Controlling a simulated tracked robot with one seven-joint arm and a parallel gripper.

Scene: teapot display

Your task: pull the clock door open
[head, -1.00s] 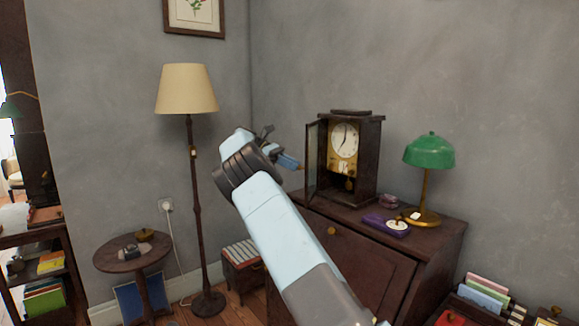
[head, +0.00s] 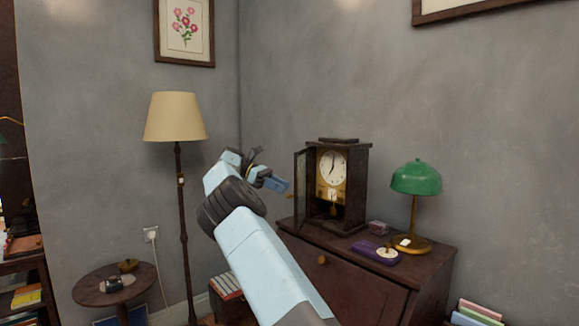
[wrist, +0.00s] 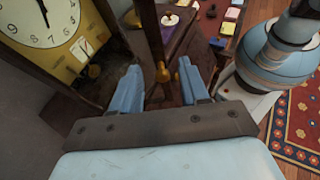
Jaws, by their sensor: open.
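The dark wooden clock (head: 357,190) stands on the cabinet, with a white dial and gold front inside. Its glazed door (head: 301,190) stands swung out from the case on the left side. My gripper (head: 272,180) is just left of the door's free edge, with its fingers apart. In the wrist view my gripper (wrist: 161,78) is open, with a small brass knob (wrist: 163,72) and the door's dark edge (wrist: 152,35) between or just beyond the fingertips. I cannot tell whether they touch. The clock dial (wrist: 42,14) shows at the upper left there.
A green lamp (head: 416,178) and a purple box (head: 372,250) are on the cabinet (head: 345,285) right of the clock. A floor lamp (head: 175,118) and a round side table (head: 92,290) stand to the left.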

